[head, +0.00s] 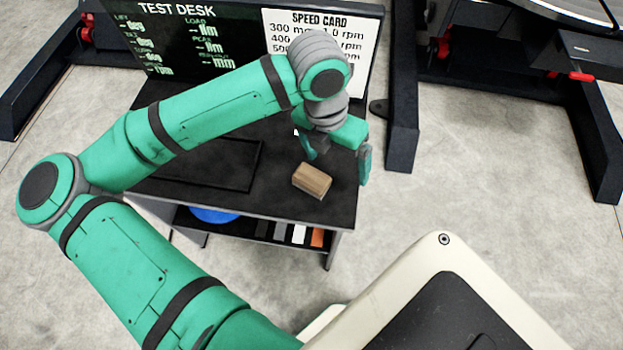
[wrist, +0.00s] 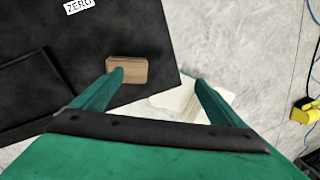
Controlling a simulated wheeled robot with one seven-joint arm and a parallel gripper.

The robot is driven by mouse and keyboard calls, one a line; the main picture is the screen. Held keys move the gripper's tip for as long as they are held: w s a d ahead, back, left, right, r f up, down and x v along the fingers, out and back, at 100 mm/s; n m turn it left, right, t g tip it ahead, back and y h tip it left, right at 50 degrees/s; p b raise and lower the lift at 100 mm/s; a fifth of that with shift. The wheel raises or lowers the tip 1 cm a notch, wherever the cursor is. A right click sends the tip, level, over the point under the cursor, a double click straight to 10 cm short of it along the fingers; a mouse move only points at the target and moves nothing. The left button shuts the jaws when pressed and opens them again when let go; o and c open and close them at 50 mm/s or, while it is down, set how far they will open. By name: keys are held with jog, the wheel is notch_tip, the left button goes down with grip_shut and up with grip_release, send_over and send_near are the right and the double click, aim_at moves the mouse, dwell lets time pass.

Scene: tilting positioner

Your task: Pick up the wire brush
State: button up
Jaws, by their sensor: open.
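A small wooden block-shaped object (head: 312,179), which looks like the back of the wire brush, lies on the black desk top near its right front edge. No bristles show. It also appears in the wrist view (wrist: 129,69), just beyond the left fingertip, which overlaps its lower left part. My gripper (head: 338,160) is above the desk, behind and to the right of the block in the head view. Its two fingers are spread with nothing between them, as the wrist view (wrist: 155,78) also shows.
The black desk (head: 345,200) has a raised rectangular frame (head: 215,165) left of the block. At its back stand a test desk display (head: 190,40) and a white speed card (head: 315,28). A shelf below holds a blue item (head: 213,214). Dark steel frames stand either side on the concrete floor.

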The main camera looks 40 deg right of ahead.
jog(key=w+a+t+y, duration=0.1)
jog(key=w+a, duration=0.1)
jog(key=w, duration=0.1)
send_over(312, 177)
jog(key=shift+n+t, duration=0.3)
jog(key=f, duration=0.5)
jog(key=shift+s+f, duration=0.25)
jog(key=shift+s, duration=0.1)
jog(key=shift+w+f, duration=0.2)
jog(key=shift+f, duration=1.15)
jog(key=shift+w+f, duration=0.2)
jog(key=shift+f, duration=1.15)
jog(key=c, duration=1.3)
jog(key=shift+c, duration=0.2)
jog(key=shift+r, duration=0.1)
